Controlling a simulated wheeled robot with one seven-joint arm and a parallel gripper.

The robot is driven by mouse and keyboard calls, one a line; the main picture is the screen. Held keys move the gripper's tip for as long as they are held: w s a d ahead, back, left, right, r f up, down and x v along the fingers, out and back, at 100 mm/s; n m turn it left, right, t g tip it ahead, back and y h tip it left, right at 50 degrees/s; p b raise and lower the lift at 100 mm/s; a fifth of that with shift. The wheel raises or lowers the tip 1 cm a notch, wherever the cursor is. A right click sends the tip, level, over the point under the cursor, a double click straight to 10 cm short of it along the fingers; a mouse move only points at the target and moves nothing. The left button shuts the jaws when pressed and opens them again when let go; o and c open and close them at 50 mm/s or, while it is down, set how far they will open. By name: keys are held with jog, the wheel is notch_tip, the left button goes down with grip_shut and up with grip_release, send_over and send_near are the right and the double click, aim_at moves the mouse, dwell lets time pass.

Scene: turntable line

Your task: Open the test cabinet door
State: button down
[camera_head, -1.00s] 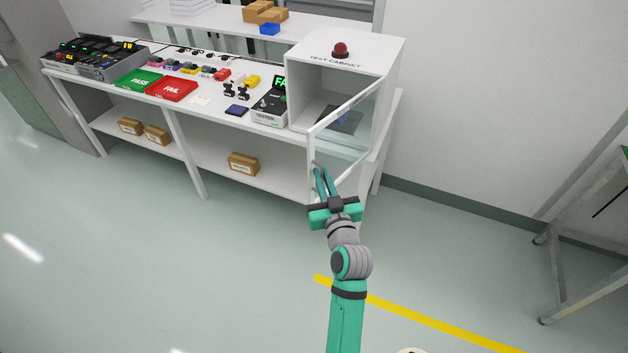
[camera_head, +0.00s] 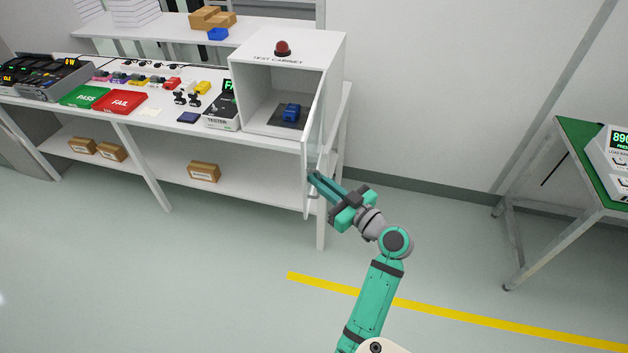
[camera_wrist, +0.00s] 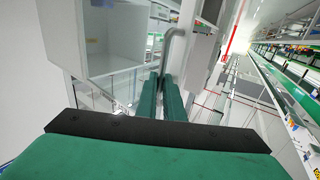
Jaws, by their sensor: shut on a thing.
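The test cabinet (camera_head: 334,75) is a white box on the right end of the bench, with a red dome on top. Its glass-paned door (camera_head: 313,133) stands open, swung out toward me and seen nearly edge-on. My gripper (camera_head: 314,182) is at the lower outer part of the door, shut on the door handle. In the wrist view the grey handle (camera_wrist: 172,45) rises from between the green fingers (camera_wrist: 161,95). A blue object (camera_head: 291,112) sits on a dark pad inside the cabinet.
A tester (camera_head: 222,117) stands on the bench left of the cabinet, with a green PASS mat (camera_head: 84,96) and a red FAIL mat (camera_head: 120,102) farther left. A green-topped table (camera_head: 590,160) stands at the right. The floor around the door is clear.

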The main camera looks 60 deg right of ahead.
jog(key=shift+s+d, duration=0.15)
jog(key=shift+d, duration=0.25)
jog(key=c, duration=2)
grip_release()
jog(key=shift+d+f, duration=0.1)
jog(key=shift+o, duration=0.5)
jog(key=shift+w+a, duration=0.2)
jog(key=shift+w, duration=0.15)
jog(key=shift+a+f, duration=0.1)
jog(key=v, duration=1.1)
